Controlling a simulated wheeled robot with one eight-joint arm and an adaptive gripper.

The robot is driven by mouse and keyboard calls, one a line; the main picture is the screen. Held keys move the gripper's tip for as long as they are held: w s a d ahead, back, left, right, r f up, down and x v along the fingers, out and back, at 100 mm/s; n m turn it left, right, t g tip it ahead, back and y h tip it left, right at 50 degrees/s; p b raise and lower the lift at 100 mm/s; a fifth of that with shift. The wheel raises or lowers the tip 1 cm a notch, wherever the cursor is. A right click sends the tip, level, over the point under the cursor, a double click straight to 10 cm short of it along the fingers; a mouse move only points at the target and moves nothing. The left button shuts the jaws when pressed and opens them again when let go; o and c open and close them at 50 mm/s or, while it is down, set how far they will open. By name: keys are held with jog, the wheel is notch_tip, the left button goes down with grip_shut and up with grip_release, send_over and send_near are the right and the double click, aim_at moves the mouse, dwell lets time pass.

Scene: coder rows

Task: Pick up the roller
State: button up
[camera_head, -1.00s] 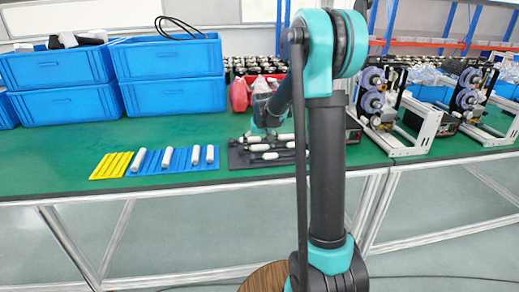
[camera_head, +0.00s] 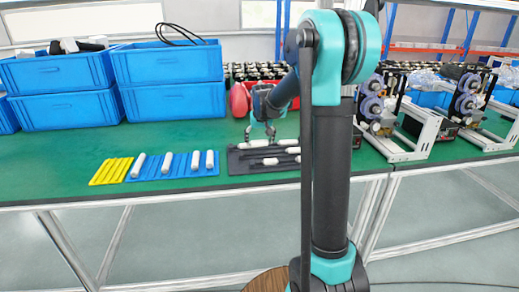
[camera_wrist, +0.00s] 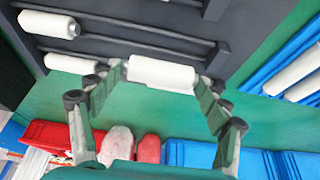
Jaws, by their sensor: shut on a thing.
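My gripper (camera_wrist: 160,78) is shut on a white roller (camera_wrist: 163,73), with one finger at each end of it. In the wrist view the held roller overlaps the edge of the dark tray (camera_wrist: 130,12); I cannot tell whether it is clear of the tray. Two more white rollers (camera_wrist: 48,22) and (camera_wrist: 70,64) lie in the tray, to the left in the wrist view. In the head view my gripper (camera_head: 260,132) is over the back left part of the dark tray (camera_head: 238,166), and my arm hides the tray's right side.
A blue rack (camera_head: 182,171) holds several white rollers, left of the tray. A yellow rack (camera_head: 110,171) is beside it. Blue crates (camera_head: 170,104) stand behind, and a red item (camera_head: 239,99) is behind the tray. Machines (camera_head: 385,105) stand on the right.

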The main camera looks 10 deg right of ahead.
aim_at(260, 141)
notch_tip(260, 141, up, 15)
dwell(0.4)
